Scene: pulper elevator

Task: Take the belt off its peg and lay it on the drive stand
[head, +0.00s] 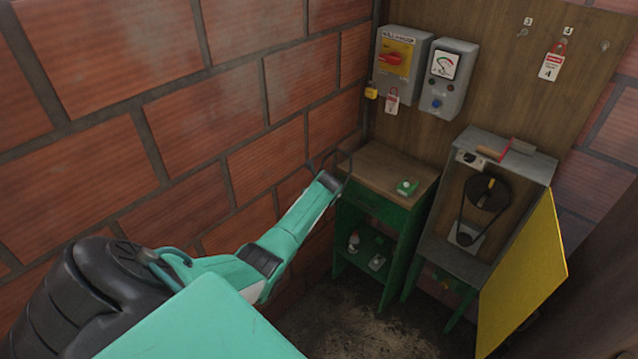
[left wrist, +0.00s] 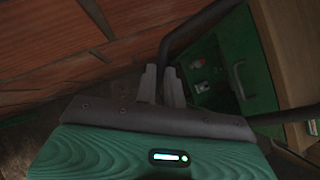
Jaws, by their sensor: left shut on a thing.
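My left gripper (head: 337,181) is at the near left corner of the wooden-topped bench, beside the brick wall. It is shut on a thin black belt (head: 350,163), which loops up from the fingers. In the left wrist view the fingers (left wrist: 161,72) are close together, and black belt strands (left wrist: 205,21) run to the upper right and right; the gripped part is mostly hidden. The drive stand (head: 450,258) is right of the bench, with a dark pulley wheel (head: 487,193) and a black belt running down from it. My right gripper is not in view.
The green bench (head: 378,163) has a small green-and-white item (head: 407,187) on top. A yellow guard panel (head: 525,275) stands open at the stand's right. A red-and-wood brush (head: 508,149) lies on the stand's top. A switch box (head: 400,55) and meter box (head: 450,75) hang behind.

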